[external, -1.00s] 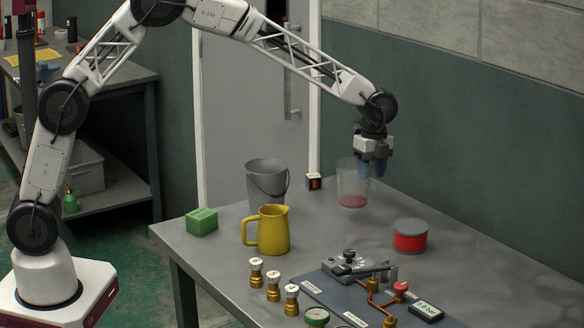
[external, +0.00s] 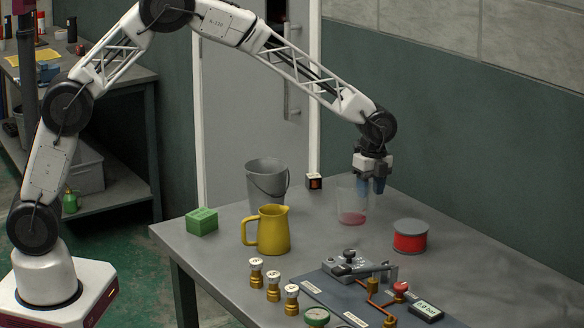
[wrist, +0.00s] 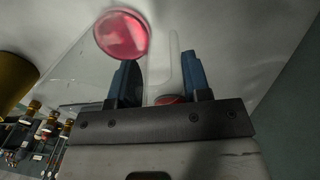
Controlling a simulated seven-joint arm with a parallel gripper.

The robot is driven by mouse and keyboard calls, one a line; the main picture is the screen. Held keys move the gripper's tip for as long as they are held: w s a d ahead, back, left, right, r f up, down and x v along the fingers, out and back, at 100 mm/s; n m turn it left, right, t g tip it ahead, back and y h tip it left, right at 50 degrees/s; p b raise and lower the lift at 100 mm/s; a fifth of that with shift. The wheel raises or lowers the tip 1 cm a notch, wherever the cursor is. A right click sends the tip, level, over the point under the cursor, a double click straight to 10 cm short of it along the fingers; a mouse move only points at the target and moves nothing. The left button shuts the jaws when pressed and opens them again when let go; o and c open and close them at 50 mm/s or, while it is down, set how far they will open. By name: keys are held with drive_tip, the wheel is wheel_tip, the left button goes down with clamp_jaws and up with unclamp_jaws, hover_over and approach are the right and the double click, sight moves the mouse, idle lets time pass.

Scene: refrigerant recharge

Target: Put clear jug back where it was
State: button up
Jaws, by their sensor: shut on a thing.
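The clear jug (external: 352,206) is see-through with a little red liquid in the bottom. It is upright at the back of the grey table, at or just above its top; I cannot tell if it touches. My gripper (external: 371,190) points down at the jug's right side and is shut on its handle. In the wrist view the jug's red liquid (wrist: 122,35) shows at the top, and the clear handle (wrist: 163,68) lies between the blue fingers of my gripper (wrist: 160,78).
A grey bucket (external: 267,185), a yellow pitcher (external: 272,231) and a green block (external: 202,222) stand left of the jug. A red tin (external: 410,237) stands to its right. Brass fittings (external: 273,286) and a manifold board (external: 335,290) are in front. The table between is clear.

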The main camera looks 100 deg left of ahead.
drive_tip(key=o, duration=1.2)
drive_tip(key=shift+o, duration=0.2)
drive_tip(key=r, duration=1.2)
drive_tip(key=shift+w+a, duration=0.25)
drive_tip(key=shift+a, duration=0.05)
drive_tip(key=shift+r, duration=0.1)
